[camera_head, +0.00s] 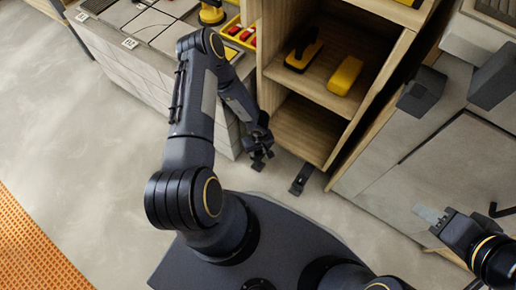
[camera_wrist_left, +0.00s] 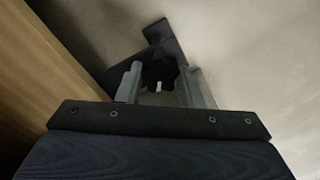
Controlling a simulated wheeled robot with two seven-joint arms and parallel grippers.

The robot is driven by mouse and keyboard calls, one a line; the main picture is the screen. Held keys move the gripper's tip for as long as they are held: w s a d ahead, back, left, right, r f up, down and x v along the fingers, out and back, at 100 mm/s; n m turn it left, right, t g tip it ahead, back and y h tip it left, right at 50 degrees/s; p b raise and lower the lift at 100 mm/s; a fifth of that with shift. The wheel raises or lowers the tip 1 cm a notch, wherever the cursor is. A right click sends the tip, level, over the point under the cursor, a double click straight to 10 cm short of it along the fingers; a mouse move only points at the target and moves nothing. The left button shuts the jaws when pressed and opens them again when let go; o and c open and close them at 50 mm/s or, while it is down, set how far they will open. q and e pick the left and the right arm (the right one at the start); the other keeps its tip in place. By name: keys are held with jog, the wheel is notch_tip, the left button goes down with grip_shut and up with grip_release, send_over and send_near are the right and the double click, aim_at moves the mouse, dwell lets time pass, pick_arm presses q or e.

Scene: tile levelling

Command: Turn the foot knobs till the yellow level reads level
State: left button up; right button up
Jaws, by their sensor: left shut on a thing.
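My left gripper (camera_head: 259,160) is low by the lower front corner of the wooden cabinet (camera_head: 262,75). In the left wrist view its two grey fingers (camera_wrist_left: 160,85) are shut on a dark foot knob (camera_wrist_left: 159,72), one finger on each side. A dark foot bracket (camera_wrist_left: 160,33) shows just beyond the knob. Another dark foot (camera_head: 302,179) sticks out at the cabinet's right front corner. A yellow block (camera_head: 344,75) lies on a shelf; I cannot tell if it is the level, and no bubble is readable. My right gripper (camera_head: 431,215) is at the lower right, its opening unclear.
A black-and-yellow tool (camera_head: 303,55) lies on the shelf beside the yellow block. A yellow tray (camera_head: 229,37) with red pieces stands on the tiled counter (camera_head: 140,62) to the left. Grey panels and dark blocks (camera_head: 422,91) stand at right. An orange mat (camera_head: 35,245) lies on the open floor.

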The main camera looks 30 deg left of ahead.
aim_at(258, 152)
pick_arm(q)
jog(key=o, duration=1)
jog(key=shift+c, duration=0.2)
notch_tip(258, 152, up, 8)
jog(key=p, duration=0.4)
jog(key=shift+f, duration=0.1)
